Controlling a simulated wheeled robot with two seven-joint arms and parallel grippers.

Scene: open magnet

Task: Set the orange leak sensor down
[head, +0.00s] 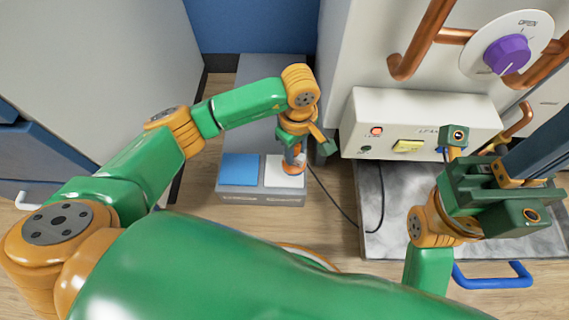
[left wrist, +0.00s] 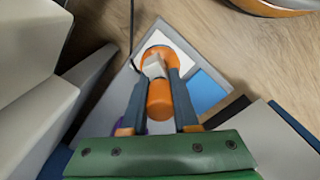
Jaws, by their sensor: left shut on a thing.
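The orange leak sensor (head: 293,168) is upright in my left gripper (head: 294,150), over the white square (head: 284,180) on a grey box. I cannot tell whether the base touches the square. My right gripper (head: 535,155) is at the right; its finger opening cannot be made out.
A blue square (head: 240,169) lies left of the white one. A dark cable (head: 335,203) runs across the floor from beside the grey box. A white control box (head: 420,118), copper pipes (head: 421,40) and a purple knob (head: 506,54) are at the right. A grey cabinet stands left.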

